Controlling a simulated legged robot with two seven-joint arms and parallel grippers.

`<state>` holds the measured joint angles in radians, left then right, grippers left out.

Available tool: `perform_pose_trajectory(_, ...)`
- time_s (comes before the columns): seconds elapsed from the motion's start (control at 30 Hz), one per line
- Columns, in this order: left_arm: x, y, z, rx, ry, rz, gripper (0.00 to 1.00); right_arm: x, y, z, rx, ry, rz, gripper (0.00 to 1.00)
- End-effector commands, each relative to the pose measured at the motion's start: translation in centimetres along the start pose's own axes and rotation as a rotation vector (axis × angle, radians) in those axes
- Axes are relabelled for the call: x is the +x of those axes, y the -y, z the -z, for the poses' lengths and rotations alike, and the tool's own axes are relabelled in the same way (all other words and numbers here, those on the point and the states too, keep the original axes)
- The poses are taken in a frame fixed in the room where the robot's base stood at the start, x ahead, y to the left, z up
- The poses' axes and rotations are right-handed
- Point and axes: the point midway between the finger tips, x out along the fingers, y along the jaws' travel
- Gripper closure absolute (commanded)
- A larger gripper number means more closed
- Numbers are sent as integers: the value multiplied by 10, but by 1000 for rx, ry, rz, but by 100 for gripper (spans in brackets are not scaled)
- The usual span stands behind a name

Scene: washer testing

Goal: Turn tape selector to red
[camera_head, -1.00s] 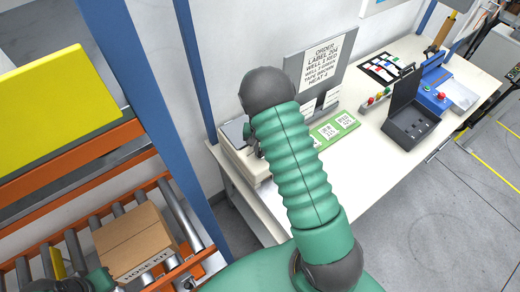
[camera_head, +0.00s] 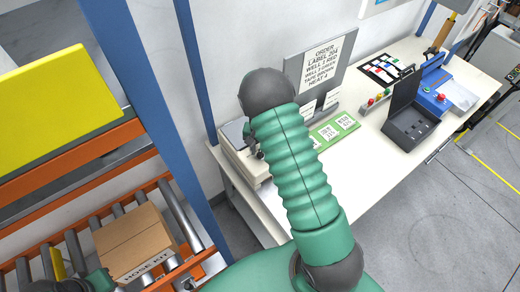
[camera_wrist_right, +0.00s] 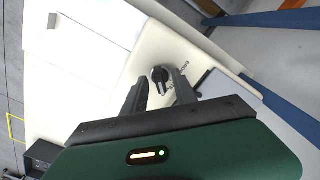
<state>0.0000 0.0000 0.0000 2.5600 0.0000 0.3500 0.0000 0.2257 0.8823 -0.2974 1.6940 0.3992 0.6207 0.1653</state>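A black selector knob (camera_wrist_right: 160,75) with a light pointer mark sits on a cream panel (camera_wrist_right: 150,50) in the right wrist view. Small printed lettering beside it is too blurred to read. My right gripper (camera_wrist_right: 158,88) is open, with one dark finger on each side of the knob. I cannot tell whether either finger touches it. In the head view, the cream device (camera_head: 238,160) stands at the table's left end. My right arm hides most of the right gripper (camera_head: 256,150) and the knob there. Only a green and dark part of my left arm shows at the lower left.
The white table (camera_head: 380,140) carries a grey order sign (camera_head: 322,62), a green card tray (camera_head: 335,130), an open dark box (camera_head: 408,125) and a blue device with a red button (camera_head: 432,92). A carton (camera_head: 135,245) lies on rollers at left, beside a blue post (camera_head: 150,110).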

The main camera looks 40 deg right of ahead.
Motion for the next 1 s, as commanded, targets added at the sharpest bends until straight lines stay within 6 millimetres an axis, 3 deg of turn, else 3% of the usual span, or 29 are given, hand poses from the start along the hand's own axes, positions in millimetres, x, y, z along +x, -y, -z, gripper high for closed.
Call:
perform_pose_trajectory(0.27, 4, 0, -1, 0, 0, 0, 100, -10, 1, 0, -2, 0, 1, 66)
perform_pose_trajectory(0.37, 10, 0, -2, 0, 0, 0, 100, -29, 1, 0, -3, -3, 3, 66)
perform_pose_trajectory(0.7, 29, 0, -7, 0, 0, 0, 100, -127, 1, 1, -2, -4, 3, 66)
perform_pose_trajectory(0.83, 32, 0, -8, 0, 0, 0, 100, -153, 1, 1, -1, -1, 1, 66)
perform_pose_trajectory(1.0, 33, 0, -8, 0, 0, 0, 100, -167, 1, 1, -1, 1, -1, 66)
